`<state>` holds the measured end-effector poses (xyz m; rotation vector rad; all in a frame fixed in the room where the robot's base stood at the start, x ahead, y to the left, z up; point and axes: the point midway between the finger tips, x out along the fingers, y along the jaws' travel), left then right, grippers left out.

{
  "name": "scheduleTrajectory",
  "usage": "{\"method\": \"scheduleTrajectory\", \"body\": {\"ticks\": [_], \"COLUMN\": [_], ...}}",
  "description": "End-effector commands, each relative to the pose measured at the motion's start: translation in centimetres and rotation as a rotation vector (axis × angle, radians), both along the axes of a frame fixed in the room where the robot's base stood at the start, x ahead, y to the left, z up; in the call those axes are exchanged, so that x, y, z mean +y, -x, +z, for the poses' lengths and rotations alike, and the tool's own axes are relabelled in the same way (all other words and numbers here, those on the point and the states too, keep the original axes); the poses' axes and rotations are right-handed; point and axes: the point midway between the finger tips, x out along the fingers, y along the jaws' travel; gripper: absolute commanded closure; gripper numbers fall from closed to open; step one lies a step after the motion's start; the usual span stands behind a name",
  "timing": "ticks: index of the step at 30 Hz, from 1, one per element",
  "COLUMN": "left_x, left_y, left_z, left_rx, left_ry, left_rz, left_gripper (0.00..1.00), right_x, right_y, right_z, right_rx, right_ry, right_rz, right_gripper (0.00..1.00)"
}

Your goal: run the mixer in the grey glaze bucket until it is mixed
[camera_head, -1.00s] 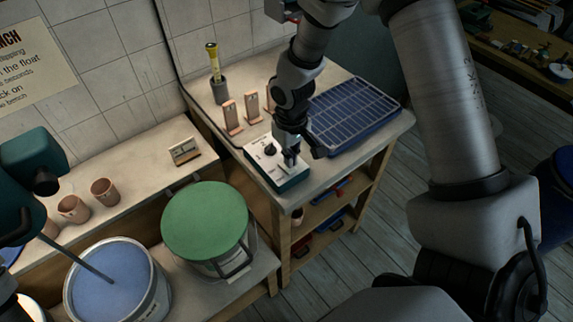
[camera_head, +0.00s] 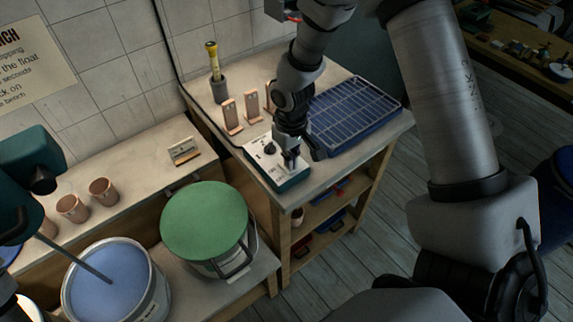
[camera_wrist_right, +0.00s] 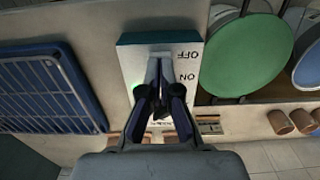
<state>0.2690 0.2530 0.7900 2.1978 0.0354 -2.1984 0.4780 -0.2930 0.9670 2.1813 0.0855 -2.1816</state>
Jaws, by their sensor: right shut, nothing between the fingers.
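The grey bucket (camera_head: 152,292) at the lower left holds blue glaze (camera_head: 105,275). The thin mixer shaft (camera_head: 88,262) slants down into it from the teal mixer head (camera_head: 30,160). The fingers hide the switch, and contact is unclear.
A green-lidded bucket (camera_head: 204,220) stands between the glaze bucket and the bench. A blue rack tray (camera_head: 355,115) lies right of the box. Upright clay tiles (camera_head: 232,116) and a yellow-topped tool in a holder (camera_head: 214,72) stand behind. Clay cups (camera_head: 72,208) line the left shelf.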

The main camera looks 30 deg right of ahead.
Motion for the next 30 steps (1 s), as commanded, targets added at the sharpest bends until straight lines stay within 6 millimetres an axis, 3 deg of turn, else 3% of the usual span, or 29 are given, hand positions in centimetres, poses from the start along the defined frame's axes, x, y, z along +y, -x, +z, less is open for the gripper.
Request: {"method": "scheduleTrajectory", "body": {"ticks": [26, 30], "left_x": [0.0, 0.0], "left_y": [0.0, 0.0], "left_z": [-1.0, -0.4], "left_rx": [0.0, 0.0], "left_ry": [0.0, 0.0], "left_rz": [0.0, 0.0], "left_gripper": [1.0, 1.0], "right_x": [0.0, 0.0], "right_y": [0.0, 0.0], "right_z": [-1.4, -0.9], "right_rx": [0.0, 0.0], "right_ry": [0.0, 0.0], "right_rz": [0.0, 0.0], "right_gripper": [1.0, 1.0]}}
